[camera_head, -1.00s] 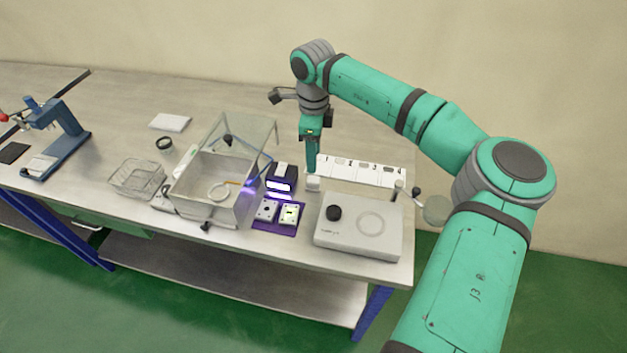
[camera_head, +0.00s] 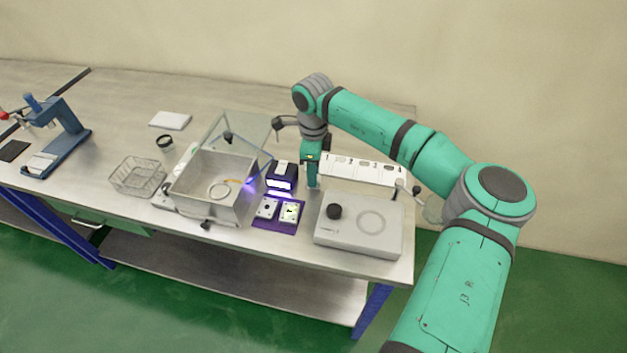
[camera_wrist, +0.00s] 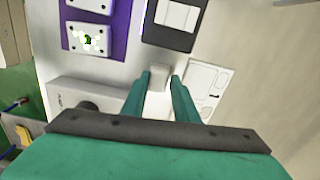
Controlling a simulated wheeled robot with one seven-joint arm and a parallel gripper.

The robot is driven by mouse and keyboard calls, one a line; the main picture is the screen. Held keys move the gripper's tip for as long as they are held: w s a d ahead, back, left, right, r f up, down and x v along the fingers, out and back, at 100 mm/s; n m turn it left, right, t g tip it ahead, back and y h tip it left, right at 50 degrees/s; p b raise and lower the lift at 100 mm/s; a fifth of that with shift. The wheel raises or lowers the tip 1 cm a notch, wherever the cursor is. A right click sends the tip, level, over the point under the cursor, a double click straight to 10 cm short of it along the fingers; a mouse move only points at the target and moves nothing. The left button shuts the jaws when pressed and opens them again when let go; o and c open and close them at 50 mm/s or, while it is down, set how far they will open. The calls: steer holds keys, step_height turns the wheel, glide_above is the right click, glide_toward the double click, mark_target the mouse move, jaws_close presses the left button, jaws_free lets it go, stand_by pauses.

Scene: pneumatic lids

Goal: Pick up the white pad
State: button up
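A small white block-like pad (camera_wrist: 158,77) shows between the two fingertips of my gripper (camera_wrist: 160,74) in the wrist view. The fingers stand apart on either side of it; a firm grip on it cannot be seen. In the head view my gripper (camera_head: 312,184) points straight down close to the table, left of the grey box with the black knob, and hides the small pad. Another flat white pad (camera_head: 170,121) lies on the table at the back left, well away from my gripper.
The grey box with a black knob (camera_head: 358,228) stands front right of my gripper. A dark lamp unit (camera_head: 281,178) and a purple mat (camera_head: 274,226) with two white plates are close on its left. A numbered white strip (camera_head: 362,170) lies behind right. A metal basin (camera_head: 207,211) stands further left.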

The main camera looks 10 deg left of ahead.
steer(key=shift+d, duration=0.15)
steer(key=c, duration=0.5)
steer(key=shift+d, duration=0.15)
steer(key=shift+s+a, duration=0.15)
steer(key=shift+a, duration=0.2)
steer(key=shift+r, duration=0.5)
step_height(320, 180, up, 2)
steer(key=shift+d+r, duration=0.1)
steer(key=shift+r, duration=0.05)
steer(key=s+a+r, duration=0.1)
steer(key=s+r, duration=0.2)
steer(key=s, duration=0.1)
steer(key=s+a+r, duration=0.2)
steer(key=s+r, duration=0.1)
steer(key=s, duration=0.1)
steer(key=s+a+r, duration=0.2)
steer(key=s+r, duration=0.1)
steer(key=s, duration=0.2)
steer(key=shift+a+r, duration=0.25)
steer(key=shift+r, duration=0.15)
